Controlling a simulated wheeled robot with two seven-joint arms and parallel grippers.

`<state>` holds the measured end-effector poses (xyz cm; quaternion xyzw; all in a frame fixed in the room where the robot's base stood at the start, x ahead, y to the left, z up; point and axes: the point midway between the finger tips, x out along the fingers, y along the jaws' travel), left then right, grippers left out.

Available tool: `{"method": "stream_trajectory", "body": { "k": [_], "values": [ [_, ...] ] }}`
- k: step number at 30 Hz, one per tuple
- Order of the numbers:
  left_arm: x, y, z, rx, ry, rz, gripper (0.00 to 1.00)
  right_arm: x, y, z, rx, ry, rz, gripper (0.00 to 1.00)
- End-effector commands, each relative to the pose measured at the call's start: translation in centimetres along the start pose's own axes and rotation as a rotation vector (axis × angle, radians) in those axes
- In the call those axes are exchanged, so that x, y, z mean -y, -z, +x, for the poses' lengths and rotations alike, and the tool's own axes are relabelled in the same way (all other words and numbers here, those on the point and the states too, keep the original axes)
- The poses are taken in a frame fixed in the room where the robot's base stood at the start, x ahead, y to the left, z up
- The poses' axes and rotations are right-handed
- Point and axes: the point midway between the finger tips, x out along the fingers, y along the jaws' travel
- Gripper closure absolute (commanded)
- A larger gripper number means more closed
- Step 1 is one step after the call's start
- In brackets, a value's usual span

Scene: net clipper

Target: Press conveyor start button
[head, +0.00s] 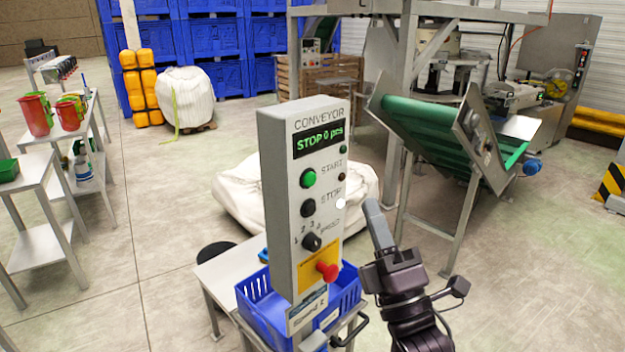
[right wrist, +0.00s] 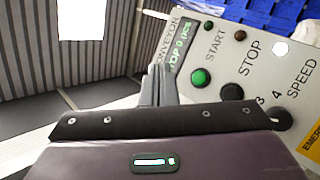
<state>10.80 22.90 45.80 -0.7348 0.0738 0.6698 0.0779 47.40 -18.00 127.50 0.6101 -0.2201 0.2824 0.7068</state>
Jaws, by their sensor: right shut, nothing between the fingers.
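The conveyor control box (head: 305,190) is a grey upright panel. Its display reads "STOP 0 pcs". The green start button (head: 308,178) sits above the black stop button (head: 308,208), with a speed knob (head: 312,242) and a red emergency button (head: 327,271) below. My right gripper (head: 374,210) is shut and empty, just right of the panel, fingers pointing up, apart from the buttons in the head view. In the right wrist view the shut fingers (right wrist: 158,85) are left of the green start button (right wrist: 201,78); contact cannot be told. My left gripper is not in view.
A blue crate (head: 255,296) surrounds the panel's foot on a small table. The green conveyor belt (head: 425,128) stands behind my right gripper. A white sack (head: 235,200) lies behind the panel. Shelves with red containers (head: 36,115) stand left. Open floor lies left of the panel.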

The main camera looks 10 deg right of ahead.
Motion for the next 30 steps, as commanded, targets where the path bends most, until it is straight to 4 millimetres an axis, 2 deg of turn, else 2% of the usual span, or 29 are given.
{"method": "stream_trajectory", "body": {
  "k": [8, 21, 30],
  "values": [
    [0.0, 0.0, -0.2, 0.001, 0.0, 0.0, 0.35, 0.5, 0.3, 0.5, 0.001, 0.002, 0.002, 1.0],
    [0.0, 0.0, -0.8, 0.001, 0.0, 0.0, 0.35, 3.3, 3.3, 4.6, 0.0, 0.001, 0.004, 1.0],
    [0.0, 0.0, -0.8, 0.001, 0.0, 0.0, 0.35, 4.5, 4.4, 6.0, -0.001, 0.003, 0.002, 1.0]
  ]
}}
